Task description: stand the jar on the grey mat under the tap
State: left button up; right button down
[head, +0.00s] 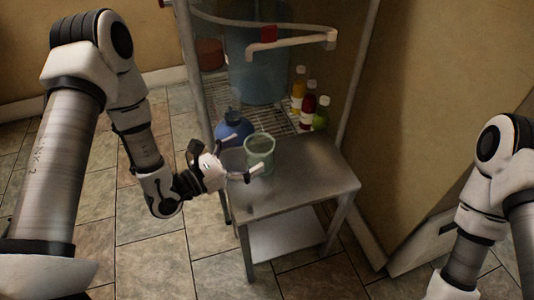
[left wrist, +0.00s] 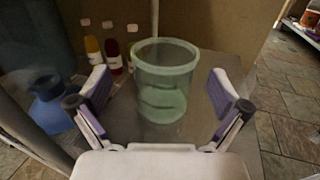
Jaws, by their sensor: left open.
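The jar (head: 260,152) is a green, see-through, open-topped vessel, upright on the small grey metal table near its left back edge. It also shows in the left wrist view (left wrist: 165,78), between my finger pads. My left gripper (head: 241,160) is open, just left of the jar, with its fingers pointing toward it. In the left wrist view there is a gap on both sides of the jar. The white tap (head: 292,42) with a red part hangs above and behind the table. I cannot make out a separate grey mat. My right gripper is out of view.
The metal table (head: 305,172) is bare to the right of the jar. A blue jug (head: 233,129) stands close behind my left gripper. Several colored bottles (head: 308,107) and a big blue bucket (head: 258,75) stand on the wire rack behind. A rack post rises at left.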

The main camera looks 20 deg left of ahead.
aim_at(271, 142)
pick_arm(q)
jog(key=b+x, duration=0.1)
jog(key=x, duration=0.4)
jog(key=shift+s+d+f+b, duration=0.2)
jog(key=shift+d+b, duration=0.1)
jog(key=shift+b, duration=0.1)
jog(key=shift+w, duration=0.2)
jog(key=shift+r, duration=0.1)
jog(key=c, duration=1.5)
